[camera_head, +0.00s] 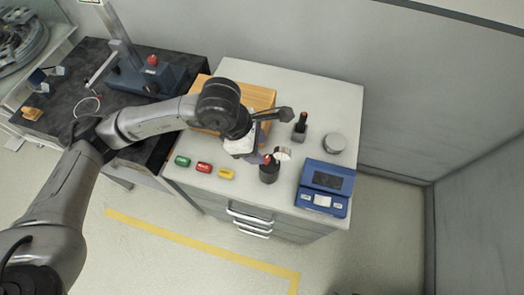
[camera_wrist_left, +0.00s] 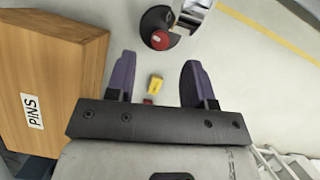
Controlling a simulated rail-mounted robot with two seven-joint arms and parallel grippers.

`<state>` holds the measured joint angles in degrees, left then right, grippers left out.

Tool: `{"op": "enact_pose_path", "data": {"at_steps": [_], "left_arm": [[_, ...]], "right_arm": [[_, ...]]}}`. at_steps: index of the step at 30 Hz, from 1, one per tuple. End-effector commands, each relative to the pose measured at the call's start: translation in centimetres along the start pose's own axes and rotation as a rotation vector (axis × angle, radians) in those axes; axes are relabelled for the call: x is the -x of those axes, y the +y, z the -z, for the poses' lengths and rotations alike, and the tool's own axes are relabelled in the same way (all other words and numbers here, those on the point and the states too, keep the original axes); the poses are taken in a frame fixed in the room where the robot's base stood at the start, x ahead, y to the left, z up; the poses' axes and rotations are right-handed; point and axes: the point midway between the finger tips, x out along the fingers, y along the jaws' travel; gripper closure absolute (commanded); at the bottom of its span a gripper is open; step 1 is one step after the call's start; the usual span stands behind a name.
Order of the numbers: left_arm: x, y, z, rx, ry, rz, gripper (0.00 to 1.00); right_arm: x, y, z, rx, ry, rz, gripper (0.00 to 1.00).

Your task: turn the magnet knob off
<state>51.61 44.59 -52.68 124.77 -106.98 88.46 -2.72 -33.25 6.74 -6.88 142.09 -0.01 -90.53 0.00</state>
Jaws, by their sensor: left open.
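A round black holder (camera_head: 269,174) with a red top and a pale shiny piece stands near the front of the light worktop. In the left wrist view its red knob (camera_wrist_left: 160,40) shows beyond my fingertips. A small dark block with a red top (camera_head: 300,127) stands farther back. A blue-grey stand on the dark bench also bears a red knob (camera_head: 152,60). I cannot tell which of these is the magnet knob. My left gripper (camera_head: 264,146) is open over the worktop, close to the black holder. Its purple fingers (camera_wrist_left: 158,66) have nothing between them at the tips. My right gripper is out of view.
A wooden box labelled PINS (camera_wrist_left: 55,75) lies beside my left gripper. Green (camera_head: 182,161), red (camera_head: 204,167) and yellow (camera_head: 226,173) pieces line the front edge. A blue scale (camera_head: 325,188) and a grey round piece (camera_head: 334,143) stand right.

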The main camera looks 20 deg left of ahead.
Motion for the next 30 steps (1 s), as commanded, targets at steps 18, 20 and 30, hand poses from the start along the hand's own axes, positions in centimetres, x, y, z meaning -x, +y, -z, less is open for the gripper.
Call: {"op": "enact_pose_path", "data": {"at_steps": [18, 20, 30], "left_arm": [[8.9, 0.0, 0.0, 0.000, 0.000, 0.000, 0.52], [9.1, 0.0, 0.0, 0.000, 0.001, 0.000, 0.52], [9.2, 0.0, 0.0, 0.000, 0.001, 0.000, 0.52]], "right_arm": [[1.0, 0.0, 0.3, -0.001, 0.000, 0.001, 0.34], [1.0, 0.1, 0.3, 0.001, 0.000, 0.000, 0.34], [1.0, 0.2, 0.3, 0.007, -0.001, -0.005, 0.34]]}}
